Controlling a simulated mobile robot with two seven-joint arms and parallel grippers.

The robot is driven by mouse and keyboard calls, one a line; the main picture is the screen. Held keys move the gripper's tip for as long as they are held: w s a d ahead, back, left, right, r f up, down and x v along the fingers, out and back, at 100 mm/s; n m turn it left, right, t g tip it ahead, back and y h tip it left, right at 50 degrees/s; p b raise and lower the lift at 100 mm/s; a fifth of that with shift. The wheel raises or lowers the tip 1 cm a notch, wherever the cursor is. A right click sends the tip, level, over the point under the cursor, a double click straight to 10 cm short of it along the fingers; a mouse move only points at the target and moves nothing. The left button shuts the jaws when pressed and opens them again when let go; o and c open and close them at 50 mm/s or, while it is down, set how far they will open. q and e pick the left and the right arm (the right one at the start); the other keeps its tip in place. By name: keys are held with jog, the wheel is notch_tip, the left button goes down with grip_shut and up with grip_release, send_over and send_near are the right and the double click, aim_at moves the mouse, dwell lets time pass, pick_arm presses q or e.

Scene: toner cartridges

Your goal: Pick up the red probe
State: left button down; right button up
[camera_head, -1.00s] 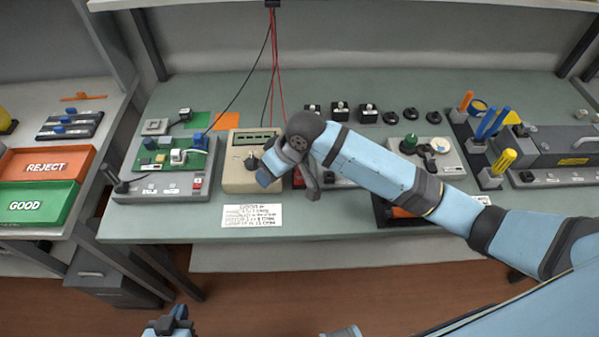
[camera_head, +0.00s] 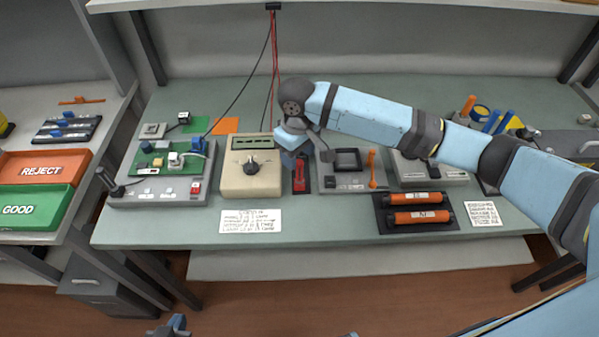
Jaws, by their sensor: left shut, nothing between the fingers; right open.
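The red probe (camera_head: 300,177) appears as a red piece in a narrow dark holder on the bench, just right of the beige meter (camera_head: 250,172). Its upper part is hidden behind my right gripper (camera_head: 304,156). My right gripper is open and points down over the holder's far end; I cannot tell whether it touches the probe. My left gripper (camera_head: 174,326) is shut and empty at the bottom edge of the view, in front of the bench and away from the probe.
A circuit-board fixture (camera_head: 165,172) stands left of the meter. A grey station with an orange handle (camera_head: 372,167) stands close right of the holder. A dark tray (camera_head: 384,222) holds orange cartridges. Red and black cables hang from the shelf behind.

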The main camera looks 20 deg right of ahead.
aim_at(300, 161)
jog(key=shift+w+d+f, duration=0.1)
jog(key=shift+f, duration=1.4)
jog(key=shift+d+f, duration=0.1)
jog(key=shift+f, duration=1.35)
grip_shut()
